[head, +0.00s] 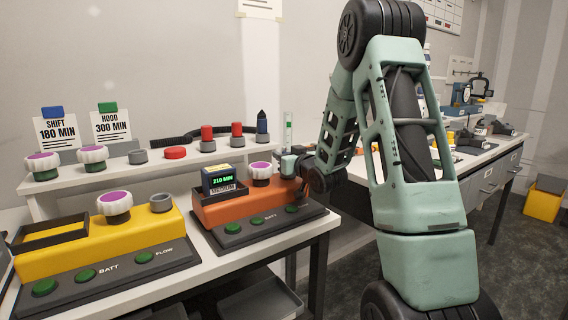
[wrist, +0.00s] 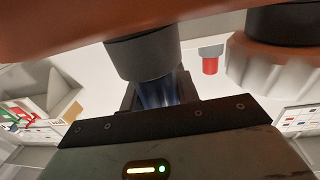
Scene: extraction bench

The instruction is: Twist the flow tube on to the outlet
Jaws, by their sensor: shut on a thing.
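The flow tube (head: 288,127) is clear with a green band and stands upright above the right end of the orange unit (head: 236,209). My gripper (head: 289,166) is shut on its lower part. In the wrist view, which looks upside down, the bluish clear tube (wrist: 160,93) sits between the jaws. The dark grey round outlet (wrist: 144,54) on the orange body (wrist: 60,28) is right at the jaws, in line with the tube. I cannot tell whether the tube is seated on it. In the head view my gripper hides the outlet.
A white knob with a purple top (head: 261,172) and a box reading 210 MIN (head: 220,181) are on the orange unit, left of my gripper. The yellow unit (head: 70,251) stands further left. A shelf (head: 110,177) behind carries knobs and red-capped parts.

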